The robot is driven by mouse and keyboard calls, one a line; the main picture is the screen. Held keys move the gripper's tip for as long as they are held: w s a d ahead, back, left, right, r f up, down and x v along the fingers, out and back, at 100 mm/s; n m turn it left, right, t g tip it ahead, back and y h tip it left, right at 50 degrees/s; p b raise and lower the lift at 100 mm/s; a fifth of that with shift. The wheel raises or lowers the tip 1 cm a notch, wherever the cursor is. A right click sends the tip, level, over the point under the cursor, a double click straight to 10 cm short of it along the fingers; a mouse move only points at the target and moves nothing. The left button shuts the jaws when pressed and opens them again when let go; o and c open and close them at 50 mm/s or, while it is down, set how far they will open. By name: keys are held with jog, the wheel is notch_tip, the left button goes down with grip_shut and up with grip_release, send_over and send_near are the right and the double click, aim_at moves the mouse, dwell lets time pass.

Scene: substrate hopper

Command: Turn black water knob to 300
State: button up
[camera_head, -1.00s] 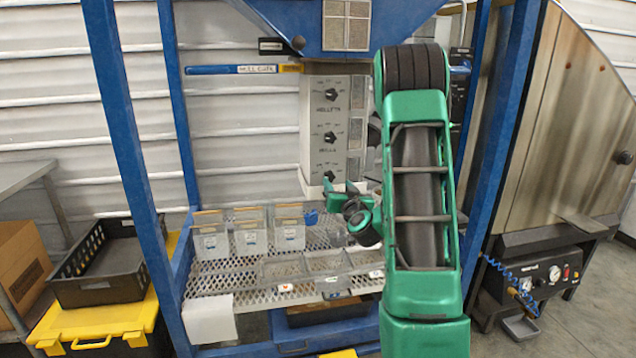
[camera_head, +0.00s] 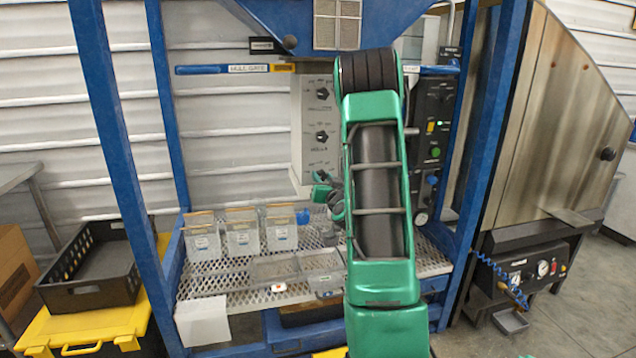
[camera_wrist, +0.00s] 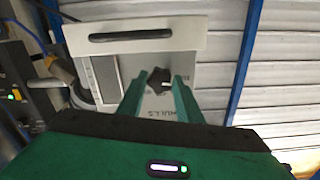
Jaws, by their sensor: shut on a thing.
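A grey control panel (camera_head: 309,120) with black knobs in a column stands in the middle of the blue frame. Its upper knob (camera_head: 322,94) and the knob marked HULLS (camera_head: 321,136) show in the head view. In the wrist view, my gripper (camera_wrist: 162,77) is shut on a black knob (camera_wrist: 158,77), with one finger on each side. The HULLS lettering reads just beside it, so it seems to be the lowest knob. In the head view my gripper (camera_head: 323,188) is small at the panel's lower end. The knob's dial marks are too small to read.
Below are a mesh shelf (camera_head: 215,285) and clear bins (camera_head: 243,238). A black control box (camera_head: 435,125) with a green button stands to the right. Blue posts (camera_head: 172,105) flank the work area. A black crate (camera_head: 90,292) sits at left.

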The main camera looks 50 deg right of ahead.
jog(key=shift+w+a, duration=0.1)
jog(key=shift+a, duration=0.2)
jog(key=shift+r, duration=0.1)
